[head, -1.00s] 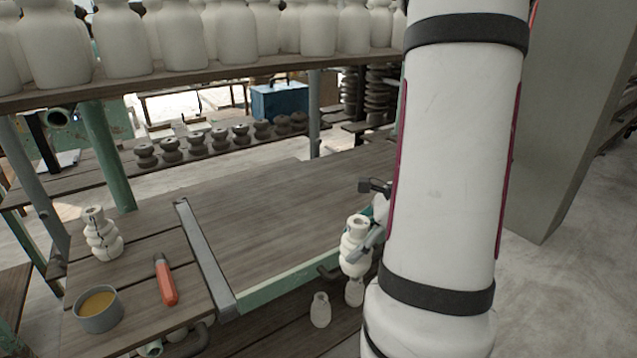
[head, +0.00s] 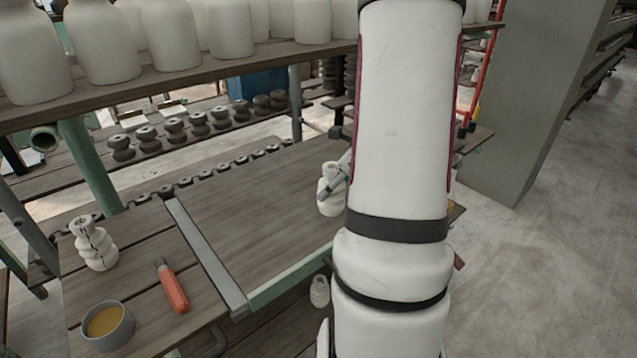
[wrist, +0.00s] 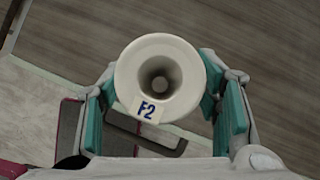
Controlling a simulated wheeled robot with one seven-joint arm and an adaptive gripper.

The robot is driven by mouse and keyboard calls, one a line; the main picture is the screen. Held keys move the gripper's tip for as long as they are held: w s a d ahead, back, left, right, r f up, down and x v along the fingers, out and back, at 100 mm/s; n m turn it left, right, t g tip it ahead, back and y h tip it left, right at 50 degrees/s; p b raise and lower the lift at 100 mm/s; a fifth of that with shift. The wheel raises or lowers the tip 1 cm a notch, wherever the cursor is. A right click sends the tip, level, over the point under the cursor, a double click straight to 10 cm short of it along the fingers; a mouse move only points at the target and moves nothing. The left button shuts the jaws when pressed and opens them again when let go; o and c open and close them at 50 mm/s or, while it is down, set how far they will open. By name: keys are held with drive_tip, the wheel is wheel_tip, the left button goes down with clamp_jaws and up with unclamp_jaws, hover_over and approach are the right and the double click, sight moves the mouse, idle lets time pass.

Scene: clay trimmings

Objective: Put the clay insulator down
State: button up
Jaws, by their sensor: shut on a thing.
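The clay insulator (head: 328,198) is off-white, ribbed and upright, in front of the right part of the wooden bench top (head: 255,215) in the head view. My gripper (head: 338,180) is shut on it. In the wrist view, the insulator (wrist: 158,52) shows from above as a round rim with a dark hollow and a small label with blue writing. Teal finger pads (wrist: 225,105) flank it on both sides. Its base is hidden there, and I cannot tell whether it touches the bench. My arm hides the area right of it.
A metal strip (head: 205,258) borders the bench top, which is largely clear. White pieces fill the shelf (head: 180,82) above.

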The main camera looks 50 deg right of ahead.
drive_tip(key=shift+w+d+f, duration=0.45)
drive_tip(key=shift+w+f, duration=0.25)
drive_tip(key=shift+w, duration=0.3)
drive_tip(key=shift+w+d+f, duration=0.4)
drive_tip(key=shift+w+f, duration=0.25)
drive_tip(key=shift+w, duration=0.3)
drive_tip(key=shift+w+d+f, duration=0.45)
drive_tip(key=shift+w+f, duration=0.25)
drive_tip(key=shift+w, duration=0.3)
drive_tip(key=shift+f, duration=0.1)
drive_tip(key=o, duration=1.7)
